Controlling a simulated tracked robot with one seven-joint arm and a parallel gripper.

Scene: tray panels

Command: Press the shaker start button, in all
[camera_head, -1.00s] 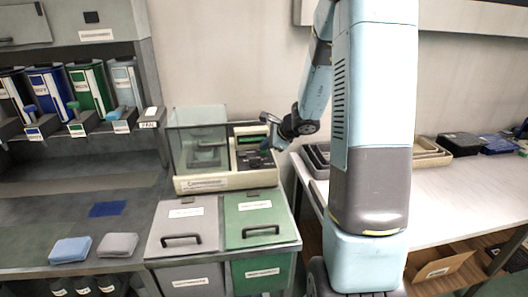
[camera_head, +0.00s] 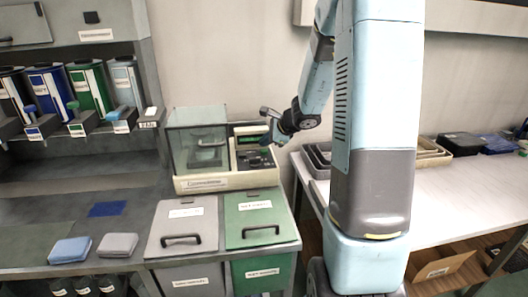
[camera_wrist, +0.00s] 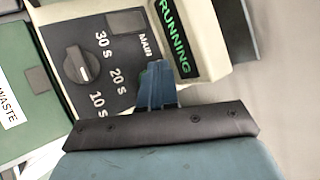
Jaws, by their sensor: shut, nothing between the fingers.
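The shaker (camera_head: 215,182) is a cream machine with a clear-walled chamber (camera_head: 190,145) on its left and a dark control panel (camera_head: 255,158) on its right. In the wrist view its display (camera_wrist: 172,38) reads RUNNING in green. A dial (camera_wrist: 82,65) sits among the marks 10 s, 20 s and 30 s, and a grey switch (camera_wrist: 127,20) lies beside the word MAIN. My gripper (camera_head: 268,126) is shut and empty, just above the panel. Its blue fingertips (camera_wrist: 157,72) cover part of the panel. I cannot make out the start button; it may be behind the fingers.
A grey lidded bin (camera_head: 183,222) and a green waste bin (camera_head: 255,210) stand in front of the shaker. Dispensers line the left shelf. Grey trays (camera_head: 318,160) lie on the white table (camera_head: 460,185) to the right.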

